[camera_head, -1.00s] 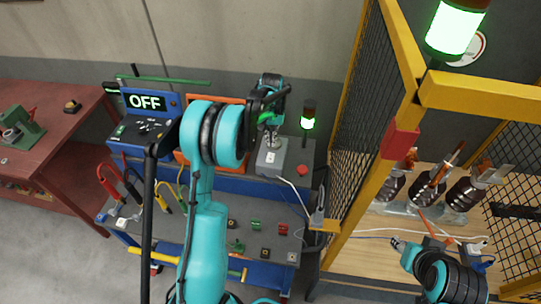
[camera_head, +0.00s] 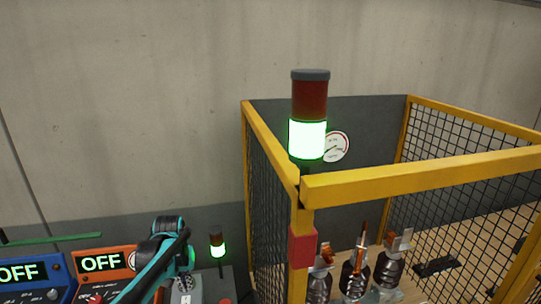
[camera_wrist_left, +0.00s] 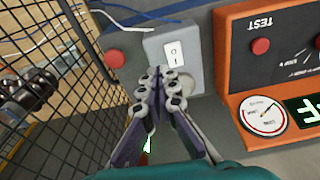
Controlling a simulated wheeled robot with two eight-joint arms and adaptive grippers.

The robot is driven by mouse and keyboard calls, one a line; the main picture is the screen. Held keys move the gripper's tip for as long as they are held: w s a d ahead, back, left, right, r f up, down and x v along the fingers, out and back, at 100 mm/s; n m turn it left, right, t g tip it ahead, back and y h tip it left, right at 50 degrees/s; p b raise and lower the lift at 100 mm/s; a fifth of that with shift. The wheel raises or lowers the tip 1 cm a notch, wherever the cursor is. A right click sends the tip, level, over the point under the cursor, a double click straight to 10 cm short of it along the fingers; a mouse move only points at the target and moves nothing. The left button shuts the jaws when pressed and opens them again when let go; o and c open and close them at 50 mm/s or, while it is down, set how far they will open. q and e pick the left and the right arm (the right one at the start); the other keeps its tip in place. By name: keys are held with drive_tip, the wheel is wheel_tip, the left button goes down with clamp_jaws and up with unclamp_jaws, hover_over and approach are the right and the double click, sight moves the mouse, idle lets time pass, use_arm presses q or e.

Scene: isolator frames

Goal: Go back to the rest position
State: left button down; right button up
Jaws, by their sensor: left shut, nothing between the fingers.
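My left gripper (camera_head: 187,283) is low in the head view, in front of the orange panel's right end and over a grey box. In the left wrist view its fingers (camera_wrist_left: 156,80) are together with nothing between them. Beyond the fingertips is the grey box (camera_wrist_left: 199,50) with a white switch plate (camera_wrist_left: 173,54). I cannot tell whether the fingertips touch the box. My right gripper is not in view.
A yellow-framed mesh cage (camera_head: 420,176) stands at right, with insulators (camera_head: 354,276) inside and a green-lit signal tower (camera_head: 308,138) at its corner. Blue (camera_head: 32,291) and orange (camera_head: 112,277) panels read OFF. A small signal lamp (camera_head: 217,246) and red button (camera_wrist_left: 114,58) are close by.

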use_arm(q)
drive_tip(key=s+d+f+t+b, duration=0.2)
drive_tip(key=s+d+f+b, duration=0.1)
drive_tip(key=s, duration=0.4)
drive_tip(key=s+d+f+m+t+b, duration=0.1)
drive_tip(key=s+d+f+t+b, duration=0.1)
drive_tip(key=s+f+b, duration=0.3)
drive_tip(key=s+d+f+m+t+b, duration=0.1)
drive_tip(key=s+d+f+b, duration=0.3)
drive_tip(key=s+b, duration=0.3)
drive_tip(key=s, duration=0.4)
drive_tip(key=shift+s+t, duration=0.2)
drive_tip(key=shift+t, duration=0.2)
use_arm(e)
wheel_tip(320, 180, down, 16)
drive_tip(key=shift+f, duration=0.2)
use_arm(q)
drive_tip(key=shift+d, duration=0.1)
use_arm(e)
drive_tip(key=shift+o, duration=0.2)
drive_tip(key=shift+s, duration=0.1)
